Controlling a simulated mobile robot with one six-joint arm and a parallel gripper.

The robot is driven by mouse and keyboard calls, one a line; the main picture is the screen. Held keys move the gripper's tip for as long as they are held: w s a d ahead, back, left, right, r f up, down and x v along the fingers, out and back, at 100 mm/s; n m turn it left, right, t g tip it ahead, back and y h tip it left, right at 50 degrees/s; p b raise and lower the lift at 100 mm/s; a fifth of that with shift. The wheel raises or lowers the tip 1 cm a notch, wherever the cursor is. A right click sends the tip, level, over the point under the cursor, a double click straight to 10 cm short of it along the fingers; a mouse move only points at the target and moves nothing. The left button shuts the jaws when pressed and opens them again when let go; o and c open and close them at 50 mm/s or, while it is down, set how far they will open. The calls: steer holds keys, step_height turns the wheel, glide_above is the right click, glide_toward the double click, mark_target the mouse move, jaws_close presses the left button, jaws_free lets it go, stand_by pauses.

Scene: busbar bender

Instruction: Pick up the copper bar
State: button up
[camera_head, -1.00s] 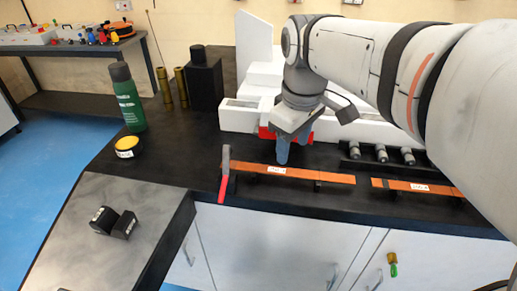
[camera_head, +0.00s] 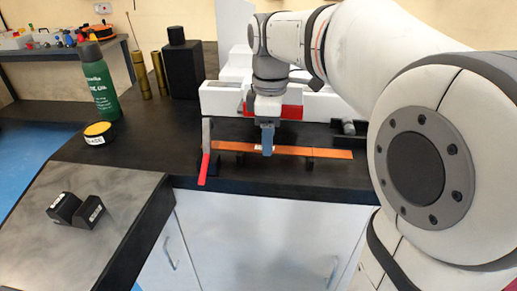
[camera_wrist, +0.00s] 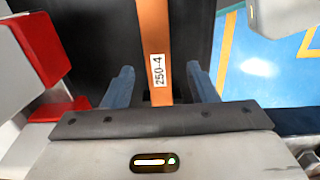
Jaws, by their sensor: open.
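A long flat copper bar (camera_head: 318,152) lies near the front edge of the black worktop, raised on small dark supports. In the wrist view the copper bar (camera_wrist: 154,28) runs up the picture and carries a white label reading 250-4. My gripper (camera_head: 267,148) is over the bar, pointing down. In the wrist view my gripper (camera_wrist: 160,82) is open, with one blue-grey finger on each side of the bar and a gap to both. I cannot tell how far the fingertips are above or beside the bar. The bar's near end is hidden by the gripper body.
A red-handled tool (camera_head: 204,165) stands at the bar's left end. A white machine with a red part (camera_head: 291,112) is behind the bar. A green bottle (camera_head: 101,85), a yellow-topped tin (camera_head: 97,133) and a black container (camera_head: 185,68) stand left. Black blocks (camera_head: 75,211) lie front left.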

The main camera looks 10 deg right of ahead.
steer(key=shift+f, duration=0.65)
steer(key=shift+c, duration=0.4)
jaws_close()
